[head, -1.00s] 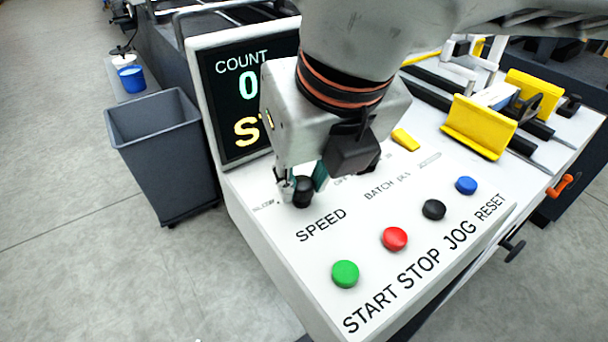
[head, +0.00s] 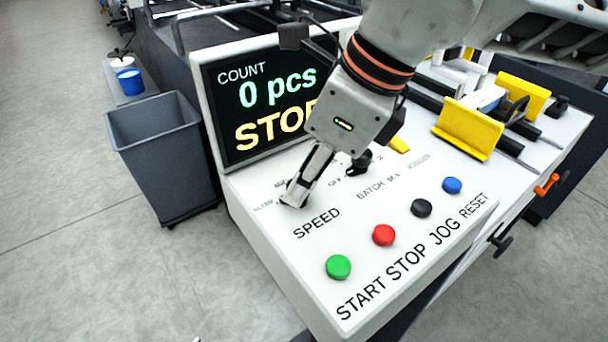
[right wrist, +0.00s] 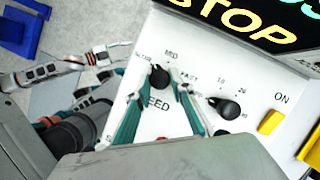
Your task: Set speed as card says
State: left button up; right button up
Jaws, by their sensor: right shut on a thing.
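My right gripper (head: 296,198) points down at the control panel (head: 262,215) beside the SPEED label. Its two teal-padded fingers (right wrist: 160,82) are shut on the black speed knob (right wrist: 159,77), one on each side, in the right wrist view. Scale marks, including MID and FAST, are printed around this knob; its exact pointer setting is hard to tell. In the head view the fingers hide the knob. The display (head: 262,98) reads COUNT 0 pcs and STOP, partly covered by my right arm. I see no card.
The black batch knob (right wrist: 228,108) and a yellow switch (right wrist: 270,121) are close to my right gripper. Green (head: 338,267), red (head: 384,235), black (head: 421,208) and blue (head: 452,185) buttons line the front. A grey bin (head: 157,135) stands left of the panel.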

jog(key=shift+n+g, duration=0.3)
jog(key=shift+n, duration=0.3)
jog(key=shift+w+n, duration=0.1)
jog(key=shift+n, duration=0.4)
jog(key=o, duration=1.1)
jog(key=w+v, duration=0.1)
jog(key=v, duration=1.1)
jog(key=shift+s, duration=0.35)
jog(key=shift+d, duration=0.1)
